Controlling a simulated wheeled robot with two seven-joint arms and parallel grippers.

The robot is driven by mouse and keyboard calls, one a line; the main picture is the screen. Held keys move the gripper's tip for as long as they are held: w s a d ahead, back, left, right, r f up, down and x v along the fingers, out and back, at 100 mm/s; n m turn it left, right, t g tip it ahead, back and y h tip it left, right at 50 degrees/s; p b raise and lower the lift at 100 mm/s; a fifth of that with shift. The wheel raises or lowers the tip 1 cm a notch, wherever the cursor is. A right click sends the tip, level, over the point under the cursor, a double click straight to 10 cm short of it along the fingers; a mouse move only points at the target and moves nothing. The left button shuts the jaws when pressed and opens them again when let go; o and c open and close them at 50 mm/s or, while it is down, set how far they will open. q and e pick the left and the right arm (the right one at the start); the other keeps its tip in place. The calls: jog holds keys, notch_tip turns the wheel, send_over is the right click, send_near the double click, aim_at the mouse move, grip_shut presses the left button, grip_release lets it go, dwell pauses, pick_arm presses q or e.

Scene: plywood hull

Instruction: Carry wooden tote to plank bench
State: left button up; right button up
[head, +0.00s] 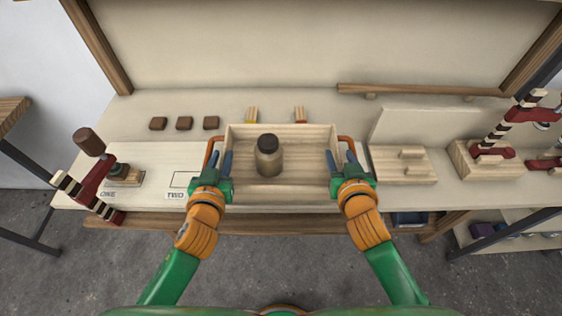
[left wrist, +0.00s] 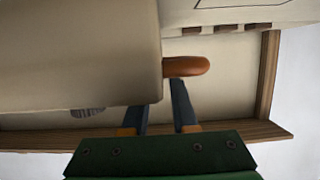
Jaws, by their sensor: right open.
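The wooden tote (head: 283,190) stands at the front middle of the pale worktop, with a dark-lidded jar (head: 269,160) inside. Orange handles stick out at its left (head: 210,150) and right (head: 347,146) ends. My left gripper (head: 220,160) is at the left handle, fingers apart. In the left wrist view the handle (left wrist: 187,67) shows just past the fingers (left wrist: 166,100), and the tote wall hides part of one finger. My right gripper (head: 350,160) is open at the right handle. A wooden-topped bench (head: 10,112) with dark legs shows at the left edge; I cannot tell if it is the plank bench.
Several small brown blocks (head: 184,123) lie behind a white labelled sheet (head: 160,165). A red clamp (head: 95,180) stands at the left edge of the worktop. A wooden board (head: 402,165) lies right of the tote. The grey floor in front is clear.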

pick_arm(q)
jog(key=shift+x, duration=1.35)
pick_arm(e)
jog(key=shift+x, duration=1.35)
pick_arm(q)
grip_shut()
pick_arm(e)
jog(key=c, duration=0.5)
grip_shut()
pick_arm(q)
jog(key=shift+r, duration=0.1)
pick_arm(e)
jog(key=shift+r, duration=0.1)
